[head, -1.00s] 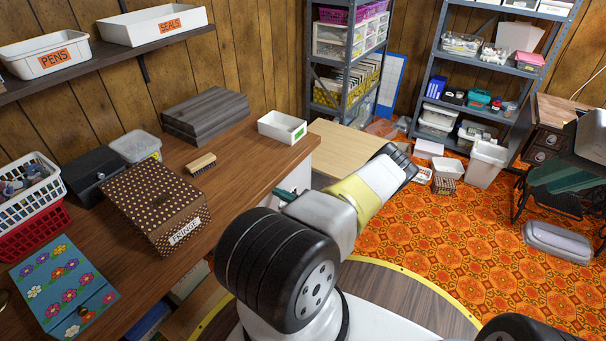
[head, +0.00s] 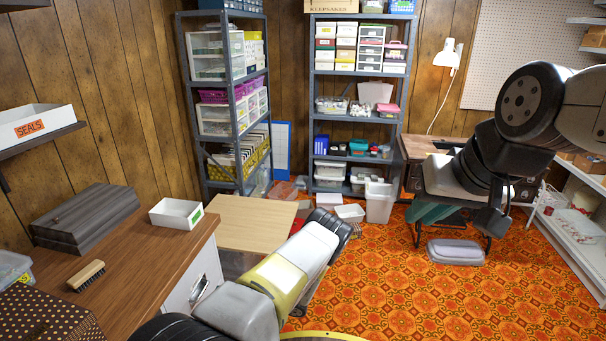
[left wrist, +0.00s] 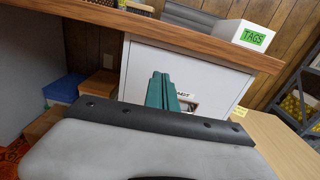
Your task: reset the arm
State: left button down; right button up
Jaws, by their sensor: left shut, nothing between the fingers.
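My left gripper (left wrist: 160,92) shows in the left wrist view as two teal fingers pressed together with nothing between them. It is in front of a white cabinet front (left wrist: 200,70) below the wooden counter, and it hides part of a labelled handle there. In the head view my left arm comes in from the bottom, and its fingers cannot be made out. My right arm is raised at the right of the head view. Its dark gripper (head: 492,220) hangs in front of the sewing table, and its fingers are not clear.
The wooden counter (head: 150,262) at left holds a brush (head: 86,276), a grey box (head: 84,220) and a white tags bin (head: 176,213). Shelving units (head: 238,105) stand at the back. A grey case (head: 456,252) lies on the orange carpet, which is mostly clear in the middle.

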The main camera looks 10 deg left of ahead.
pick_arm(q)
jog(key=s+d+r+n+g+h, duration=0.1)
jog(key=d+r+n+h, duration=0.25)
jog(key=r, duration=0.65)
jog(key=s+d+r+n+g+h, duration=0.1)
jog(key=s+d+r+n+h, duration=0.15)
jog(key=r+n+h, duration=0.45)
jog(key=s+d+r+n+g+h, duration=0.1)
jog(key=d+r+n+h, duration=0.15)
jog(key=r, duration=0.95)
jog(key=s+d+r+n+t+h, duration=0.2)
jog(key=s+d+r+t+h, duration=0.1)
jog(key=s+r, duration=0.4)
jog(key=s+d+r+n+t+h, duration=0.2)
jog(key=s+d+r+t+h, duration=0.2)
jog(key=s+d+r, duration=0.4)
notch_tip(320, 180, up, 6)
jog(key=shift+f+n+t, duration=0.25)
jog(key=shift+n+t, duration=0.05)
jog(key=shift+t, duration=0.5)
